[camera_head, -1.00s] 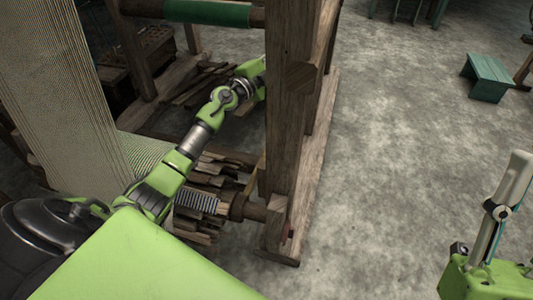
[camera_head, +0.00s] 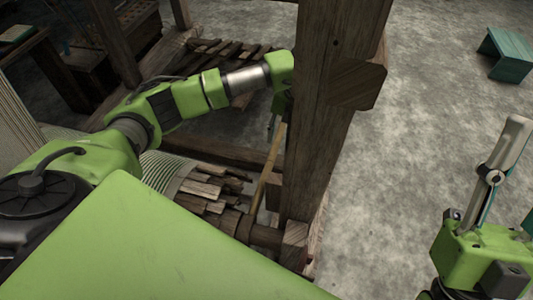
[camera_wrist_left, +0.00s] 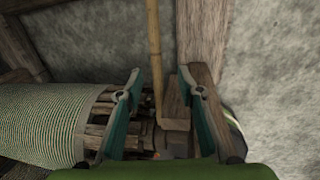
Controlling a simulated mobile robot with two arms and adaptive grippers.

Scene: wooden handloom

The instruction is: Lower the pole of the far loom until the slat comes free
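A thin tan pole (camera_head: 267,178) slants up beside the loom's thick wooden post (camera_head: 327,105) in the head view. Its lower end is near a roller (camera_head: 265,236) wrapped in several dark wooden slats (camera_head: 212,187). My left gripper (camera_wrist_left: 160,72) is open in the left wrist view. The pole (camera_wrist_left: 154,45) shows upright between its two teal fingers, apart from both; its depth relative to them is unclear. The slats (camera_wrist_left: 103,112) lie left of it. In the head view the left gripper is largely hidden beside the post. My right gripper (camera_head: 497,175) is raised at the right; its opening is unclear.
Striped cloth (camera_wrist_left: 40,122) covers the roller left of the slats. Loom beams (camera_head: 215,150) cross behind my left arm. A teal stool (camera_head: 508,53) stands far right. Bare concrete floor (camera_head: 420,120) lies open right of the post.

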